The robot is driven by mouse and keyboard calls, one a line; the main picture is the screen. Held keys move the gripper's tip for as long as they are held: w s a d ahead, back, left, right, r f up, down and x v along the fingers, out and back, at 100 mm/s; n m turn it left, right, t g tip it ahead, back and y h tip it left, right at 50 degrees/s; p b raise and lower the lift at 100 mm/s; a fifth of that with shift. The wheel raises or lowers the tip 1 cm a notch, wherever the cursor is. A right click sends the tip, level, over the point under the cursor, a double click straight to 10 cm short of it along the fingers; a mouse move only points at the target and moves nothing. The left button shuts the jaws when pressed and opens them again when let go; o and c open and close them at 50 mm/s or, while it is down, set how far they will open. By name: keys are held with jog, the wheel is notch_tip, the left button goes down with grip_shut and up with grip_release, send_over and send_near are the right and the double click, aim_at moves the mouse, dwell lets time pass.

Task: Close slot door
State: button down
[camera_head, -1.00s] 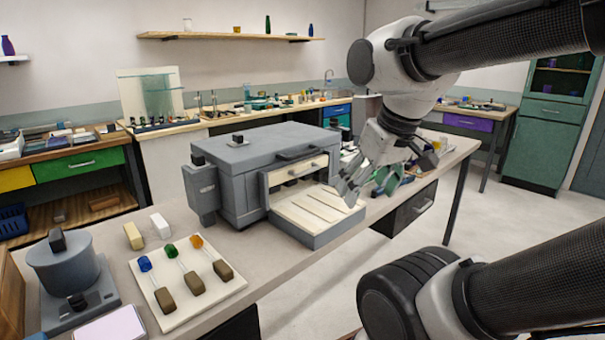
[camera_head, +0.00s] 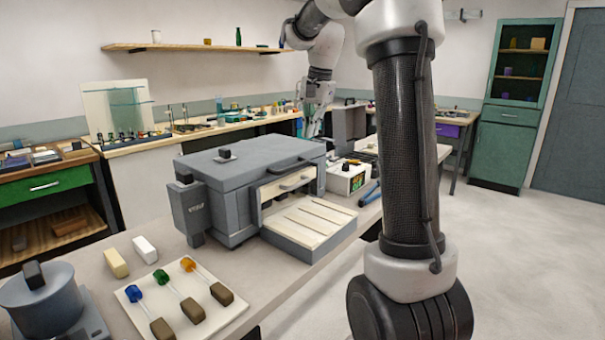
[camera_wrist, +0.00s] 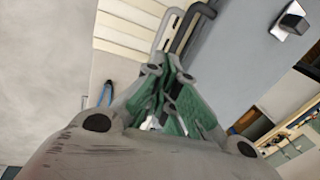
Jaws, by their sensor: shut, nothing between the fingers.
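The grey furnace-like box (camera_head: 245,185) stands on the bench. In its front is a slot with a cream lining, and a cream door panel (camera_head: 287,186) with a dark handle (camera_head: 297,181) shows at the slot. The front stays partly open, with a dark gap below the panel. A cream grooved ledge (camera_head: 310,218) juts out below. My gripper (camera_head: 315,125) is beyond the box's right rear, pointing down, apart from the door. In the wrist view its green-padded fingers (camera_wrist: 178,105) are shut and empty, with two handle bars (camera_wrist: 183,30) beyond them.
A grey round pot (camera_head: 40,298) stands at the left. My arm fills the right-centre.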

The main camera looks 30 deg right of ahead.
jog(key=m, duration=0.1)
send_near(304, 183)
notch_tip(304, 183, down, 6)
jog(key=w, duration=0.2)
jog(key=shift+a+f, duration=0.2)
jog(key=shift+f, duration=1.45)
